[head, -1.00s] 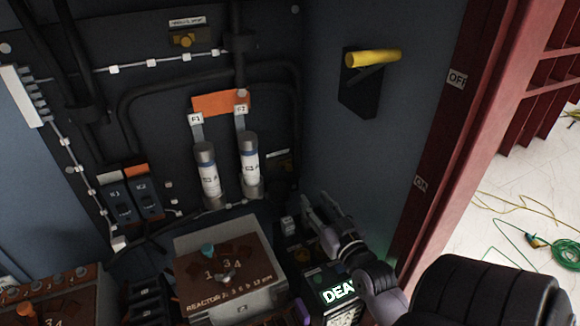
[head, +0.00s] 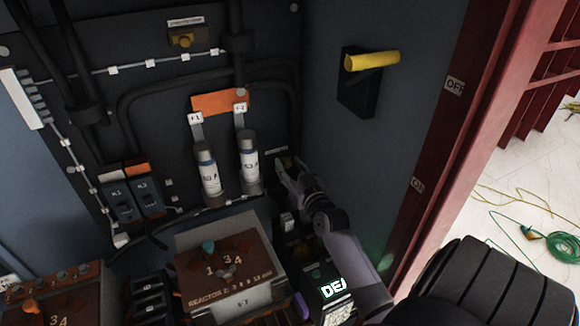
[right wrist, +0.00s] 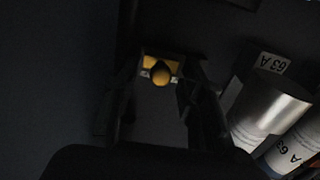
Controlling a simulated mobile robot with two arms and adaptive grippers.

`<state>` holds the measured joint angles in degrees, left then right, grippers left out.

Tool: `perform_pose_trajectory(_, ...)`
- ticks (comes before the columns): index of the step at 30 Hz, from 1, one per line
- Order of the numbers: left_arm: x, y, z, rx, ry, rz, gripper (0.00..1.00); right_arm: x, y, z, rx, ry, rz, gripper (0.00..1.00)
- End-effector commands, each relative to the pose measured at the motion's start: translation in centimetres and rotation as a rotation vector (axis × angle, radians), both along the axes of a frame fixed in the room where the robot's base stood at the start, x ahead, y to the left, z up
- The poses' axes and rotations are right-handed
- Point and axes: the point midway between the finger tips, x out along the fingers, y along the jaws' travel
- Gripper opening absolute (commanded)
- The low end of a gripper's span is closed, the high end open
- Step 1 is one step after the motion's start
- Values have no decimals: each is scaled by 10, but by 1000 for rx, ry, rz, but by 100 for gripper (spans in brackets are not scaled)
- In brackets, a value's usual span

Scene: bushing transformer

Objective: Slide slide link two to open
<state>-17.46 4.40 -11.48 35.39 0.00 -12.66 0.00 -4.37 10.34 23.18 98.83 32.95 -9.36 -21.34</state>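A small yellow fitting (head: 281,161) with a pale label above it sits low on the dark back panel, near the right corner. I cannot read its label. In the right wrist view it shows as a yellow plate with a round knob (right wrist: 161,74). My right gripper (head: 285,174) reaches up to it and partly covers it in the head view. Its two dark fingers (right wrist: 160,95) are apart, one on each side of the knob. I cannot tell whether they touch it. A similar yellow fitting (head: 181,40) sits at the panel's top. My left gripper is not in view.
Two white cylindrical fuses (head: 249,165) stand left of my right gripper. A yellow-handled switch (head: 371,60) is on the right wall, beside a red frame (head: 450,110).

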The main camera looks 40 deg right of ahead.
Motion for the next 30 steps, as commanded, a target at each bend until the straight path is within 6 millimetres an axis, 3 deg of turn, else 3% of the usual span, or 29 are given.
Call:
perform_pose_trajectory(4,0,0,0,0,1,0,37,0,0,0,0,0,0,36)
perform_pose_trajectory(20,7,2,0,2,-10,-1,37,0,0,0,0,0,0,1)
perform_pose_trajectory(30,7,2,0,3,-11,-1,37,0,0,0,0,0,0,0)
